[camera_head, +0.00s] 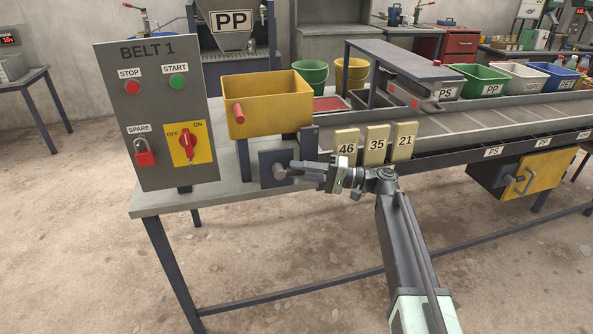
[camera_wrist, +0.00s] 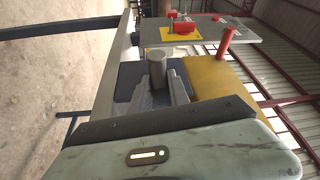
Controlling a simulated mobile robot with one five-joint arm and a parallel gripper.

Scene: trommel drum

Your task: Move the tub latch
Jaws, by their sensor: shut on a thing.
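The yellow tub (camera_head: 270,105) with a red handle (camera_head: 238,114) stands on a support at the left end of the bench. Below it is a dark plate (camera_head: 268,184) with a grey cylindrical knob (camera_head: 279,172), which looks like the tub latch. My gripper (camera_head: 292,170) reaches it from the right and is shut on the knob. In the wrist view the knob (camera_wrist: 157,62) sticks up between my fingers, in front of the dark plate. The fingers hide part of the knob. The yellow tub (camera_wrist: 215,88) is to the right there.
The BELT 1 panel (camera_head: 155,105) with buttons, a padlock and a red switch stands left of the tub. Number blocks 46, 35 and 21 (camera_head: 376,146) stand just right of my gripper. The conveyor (camera_head: 470,125) runs to the right. The floor in front is open.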

